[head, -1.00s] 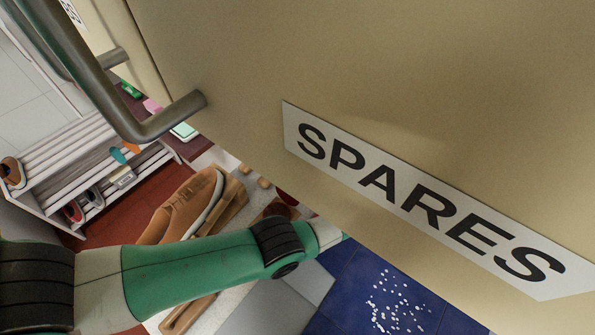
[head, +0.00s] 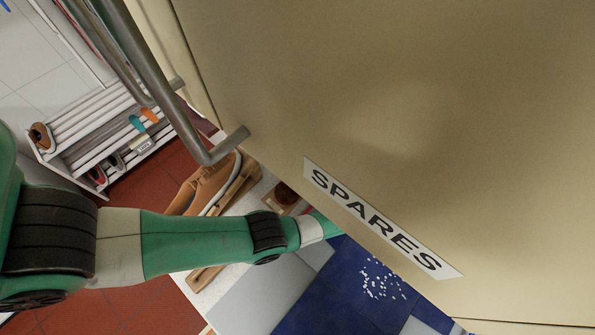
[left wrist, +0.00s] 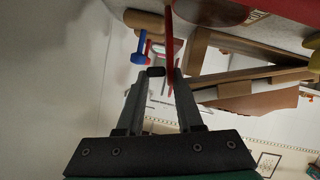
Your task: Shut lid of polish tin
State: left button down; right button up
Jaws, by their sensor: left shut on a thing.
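In the left wrist view my left gripper (left wrist: 164,73) has its fingers close together. A thin red piece (left wrist: 169,40), which looks like the polish tin's lid seen edge-on, stands at the right fingertip; a small dark piece (left wrist: 156,71) shows between the tips. A broad red round surface (left wrist: 208,9), possibly the tin, is at the top edge. In the head view a dark red round thing (head: 285,193), perhaps the tin, sits on the bench beside the brown shoe (head: 205,183). There my left arm reaches right and its gripper is hidden behind the cupboard panel. My right gripper is not seen.
A big beige cupboard panel labelled SPARES (head: 380,222), with a grey bar handle (head: 205,140), fills the head view's right side. A white shoe rack (head: 100,135) stands left. A blue mat (head: 330,285) with white bits lies below. A blue thing (left wrist: 139,48) is near my left fingers.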

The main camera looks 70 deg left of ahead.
pick_arm(q)
jog(key=c, duration=0.7)
grip_release()
jog(key=b+v, duration=0.2)
jog(key=v, duration=0.9)
jog(key=shift+w+d+r, duration=0.1)
jog(key=shift+d+r, duration=0.05)
jog(key=shift+d, duration=0.1)
